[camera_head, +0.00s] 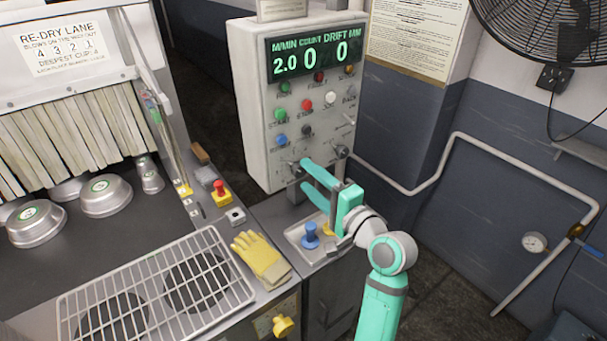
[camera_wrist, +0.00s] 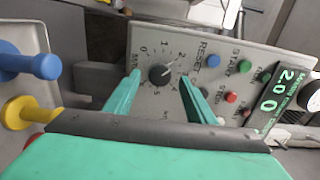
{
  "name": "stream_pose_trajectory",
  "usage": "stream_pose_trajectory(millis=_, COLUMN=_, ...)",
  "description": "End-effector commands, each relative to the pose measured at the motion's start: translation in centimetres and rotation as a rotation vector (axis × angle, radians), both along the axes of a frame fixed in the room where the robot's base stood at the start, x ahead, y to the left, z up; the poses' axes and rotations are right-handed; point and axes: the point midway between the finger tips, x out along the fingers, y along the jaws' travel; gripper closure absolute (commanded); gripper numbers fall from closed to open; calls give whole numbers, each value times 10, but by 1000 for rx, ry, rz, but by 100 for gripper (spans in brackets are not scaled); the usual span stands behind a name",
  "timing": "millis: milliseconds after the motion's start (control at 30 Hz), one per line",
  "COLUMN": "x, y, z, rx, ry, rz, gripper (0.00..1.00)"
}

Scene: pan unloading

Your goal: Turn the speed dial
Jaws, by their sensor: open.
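The speed dial (camera_wrist: 159,74) is a round black knob with a numbered scale on the grey control panel (camera_wrist: 225,60). Its pale pointer line seems to lie toward the 2. My gripper (camera_wrist: 160,82) is open, with one green finger on each side of the dial in the wrist view. I cannot tell whether the fingers touch it. In the head view my gripper (camera_head: 304,176) is at the lower left of the panel box (camera_head: 258,110), and the dial is mostly hidden by the fingers. The display (camera_head: 310,58) reads 2.0 M/MIN, count 0, drift 0.
Coloured buttons (camera_head: 305,104) sit above the dial, and another knob (camera_head: 341,151) is to its right. Below are a metal tray with a blue knob-topped piece (camera_head: 310,235) and a yellow one. A yellow glove (camera_head: 261,258) and wire rack (camera_head: 160,285) lie left.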

Motion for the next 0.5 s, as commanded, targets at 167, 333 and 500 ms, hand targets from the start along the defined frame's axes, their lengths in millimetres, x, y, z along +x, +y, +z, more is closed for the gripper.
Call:
stream_pose_trajectory(millis=167, x=16, y=12, z=0, rx=0, ry=0, rz=2, gripper=50)
stream_pose_trajectory(millis=333, x=21, y=18, z=0, rx=1, ry=1, rz=4, gripper=50)
stream_pose_trajectory(millis=500, x=21, y=18, z=0, rx=1, ry=1, rz=3, gripper=50)
